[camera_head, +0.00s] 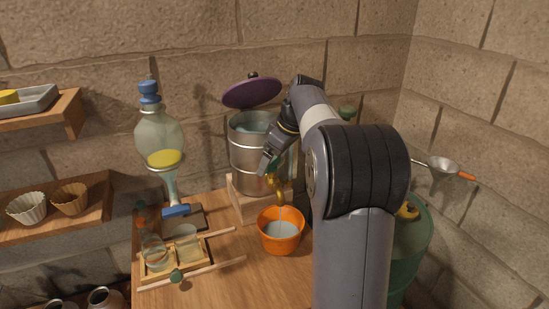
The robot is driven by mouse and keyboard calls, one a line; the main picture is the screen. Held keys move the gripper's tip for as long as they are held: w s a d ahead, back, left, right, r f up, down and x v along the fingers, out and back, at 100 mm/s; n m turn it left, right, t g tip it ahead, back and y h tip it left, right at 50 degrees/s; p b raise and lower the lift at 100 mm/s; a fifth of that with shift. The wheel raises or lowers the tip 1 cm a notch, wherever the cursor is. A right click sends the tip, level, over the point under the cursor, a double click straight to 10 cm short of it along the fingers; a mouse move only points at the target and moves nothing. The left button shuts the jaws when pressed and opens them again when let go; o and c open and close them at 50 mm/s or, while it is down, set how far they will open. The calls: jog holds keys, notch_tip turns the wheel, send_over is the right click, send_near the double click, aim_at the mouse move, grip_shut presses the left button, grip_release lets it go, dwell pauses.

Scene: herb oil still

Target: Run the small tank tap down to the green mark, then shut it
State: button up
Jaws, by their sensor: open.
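A metal tank (246,150) with its purple lid (252,92) tilted open stands on a wooden block (246,205). A brass tap (281,187) sticks out low on its front, and a small green part shows just above it. A thin pale stream seems to run from the tap into the orange bucket (280,245) below, which holds greyish liquid. My gripper (268,165) is open at the tank's front, close above the tap. I cannot tell whether it touches the tap. I cannot make out a green level mark; my arm hides the tank's right side.
A glass flask (160,140) with yellow liquid and a blue tap (176,211) stands left. Glass jars sit in a wooden rack (160,272) on the table (225,285). A green barrel (415,245) stands right, behind my arm. A strainer (443,166) hangs at the right wall.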

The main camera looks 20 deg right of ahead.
jog(key=shift+c, duration=0.2)
jog(key=c, duration=0.9)
jog(key=shift+c, duration=0.2)
jog(key=m, duration=0.2)
jog(key=m+h+p, duration=0.1)
jog(key=m, duration=0.1)
jog(key=shift+a+r+m+t+h, duration=0.1)
jog(key=shift+a+m+t+h, duration=0.05)
jog(key=shift+m+t+h, duration=0.15)
jog(key=shift+m+h+p, duration=0.5)
jog(key=shift+m+p, duration=0.2)
jog(key=shift+m, duration=0.7)
